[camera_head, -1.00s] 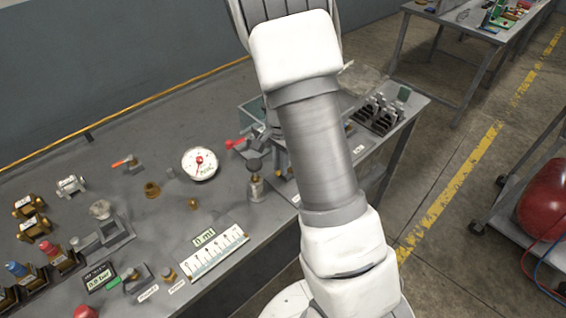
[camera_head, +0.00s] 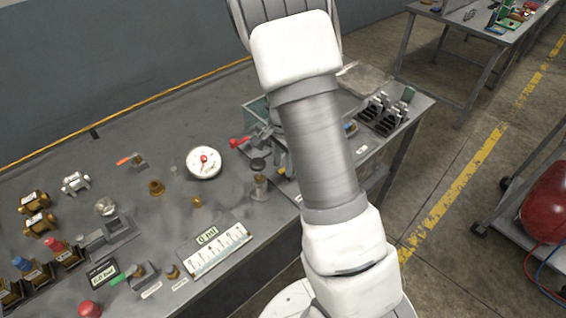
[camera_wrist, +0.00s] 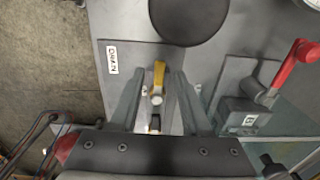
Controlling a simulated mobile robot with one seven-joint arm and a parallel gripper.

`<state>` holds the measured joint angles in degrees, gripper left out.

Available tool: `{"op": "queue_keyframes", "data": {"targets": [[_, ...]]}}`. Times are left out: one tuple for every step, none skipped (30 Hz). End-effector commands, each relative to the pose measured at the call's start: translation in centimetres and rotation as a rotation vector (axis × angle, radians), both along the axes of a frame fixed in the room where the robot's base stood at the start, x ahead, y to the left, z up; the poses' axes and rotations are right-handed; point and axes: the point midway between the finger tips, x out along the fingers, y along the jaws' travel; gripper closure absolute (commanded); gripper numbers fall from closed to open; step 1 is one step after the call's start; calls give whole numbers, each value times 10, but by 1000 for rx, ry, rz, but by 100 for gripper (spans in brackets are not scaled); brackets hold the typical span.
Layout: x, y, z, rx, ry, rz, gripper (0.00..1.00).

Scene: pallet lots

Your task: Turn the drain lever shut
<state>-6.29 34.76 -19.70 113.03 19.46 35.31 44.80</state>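The drain lever (camera_wrist: 158,74) is a yellow handle on a pale round pivot, in the wrist view near the middle. A white "DRAIN" label (camera_wrist: 112,60) is on the grey plate to its left. My gripper (camera_wrist: 159,78) is open, with one grey finger on each side of the lever. I see gaps between the fingers and the handle; whether either finger touches it I cannot tell.
A red-handled lever (camera_wrist: 296,62) on a grey block stands to the right; it also shows in the head view (camera_head: 240,142). A dark round disc (camera_wrist: 188,16) is just beyond the drain lever. A round gauge (camera_head: 203,162) and a white scale (camera_head: 217,249) sit on the bench.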

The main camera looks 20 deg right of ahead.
Motion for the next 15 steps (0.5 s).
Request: {"op": "queue_keyframes", "data": {"targets": [[0,0,0,0,0,0,53],[0,0,0,0,0,1,53],[0,0,0,0,1,1,53],[0,0,0,0,1,1,53],[0,0,0,0,1,1,53],[0,0,0,0,1,1,53],[0,0,0,0,1,1,53],[0,0,1,0,1,1,53],[0,0,3,0,0,1,53],[0,0,5,0,-1,1,53],[0,0,8,0,-1,1,53],[0,0,13,0,-1,1,53],[1,0,18,1,-2,1,53],[1,0,23,0,-3,2,53],[0,0,31,0,-3,3,53]]}}
